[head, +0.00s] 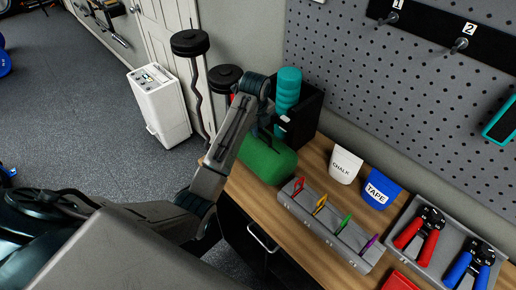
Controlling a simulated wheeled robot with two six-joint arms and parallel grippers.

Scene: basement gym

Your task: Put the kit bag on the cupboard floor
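The green kit bag (266,160) sits on the wooden bench top, near its far left end, with a dark handle on top. My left arm reaches up from the lower left and bends over beside the bag. My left gripper (268,120) is at the bag's top by the handle; its fingers are small and dark here, so I cannot tell whether they grip it. The cupboard front (240,236) is dark, under the bench, with a silver handle (262,239). The cupboard floor is hidden. My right gripper is not in view.
A black holder (306,117) with a teal roll (288,86) stands right behind the bag. A grey rack (335,228) with coloured clips, chalk (345,165) and tape (381,190) pouches and a grip tray (407,215) fill the bench to the right. A white box (160,105) stands on the floor.

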